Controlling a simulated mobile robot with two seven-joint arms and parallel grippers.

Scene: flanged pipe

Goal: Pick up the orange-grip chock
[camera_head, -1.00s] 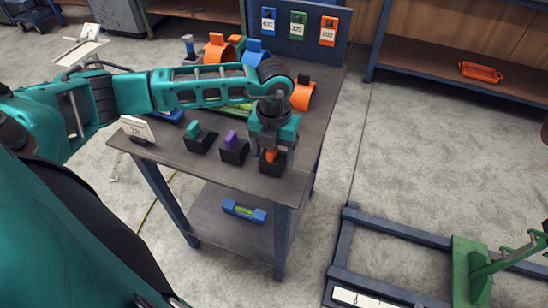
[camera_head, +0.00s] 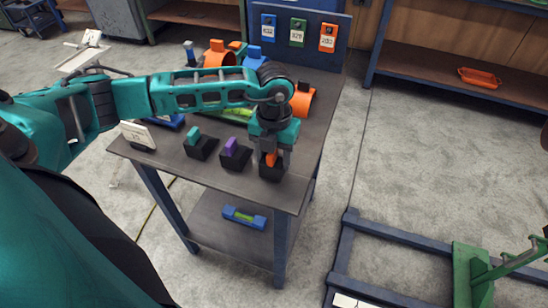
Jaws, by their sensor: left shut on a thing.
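The orange-grip chock (camera_head: 271,171) is a black block with an orange grip on top, at the right front of the cart's top shelf. My left gripper (camera_head: 270,160) points down over it, with its fingers on either side of the orange grip, and is shut on it. The chock looks to be at the tabletop; I cannot tell whether it touches. A purple-grip chock (camera_head: 234,154) and a teal-grip chock (camera_head: 201,146) stand to its left. My right gripper is not in view.
The cart top (camera_head: 180,175) also holds a white number card (camera_head: 138,135) and orange and blue clamps behind my arm. A blue level (camera_head: 244,217) lies on the lower shelf. A blue floor frame with a green stand (camera_head: 470,275) is at the lower right.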

